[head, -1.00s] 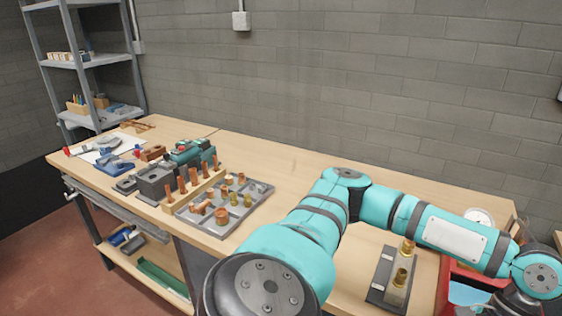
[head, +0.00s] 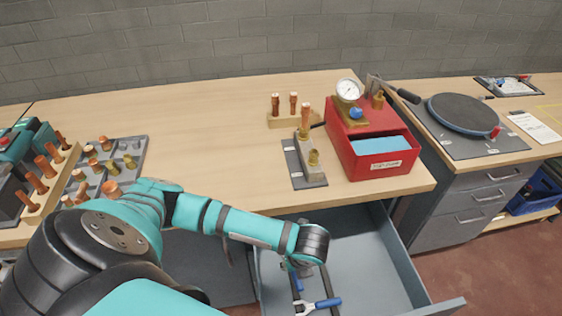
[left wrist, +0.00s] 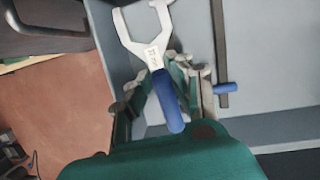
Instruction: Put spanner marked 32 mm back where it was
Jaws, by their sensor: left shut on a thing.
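A spanner (head: 304,308) with a pale open-ended jaw and a blue handle is at the open grey drawer (head: 365,262), low in the head view. In the head view my left wrist is over the drawer and partly hides the gripper. I cannot tell whether the spanner touches the drawer floor. My right gripper is not in view.
The drawer's right part is bare. Above it on the bench stand a red box (head: 372,150) with a gauge and a grey block with brass fittings (head: 308,172).

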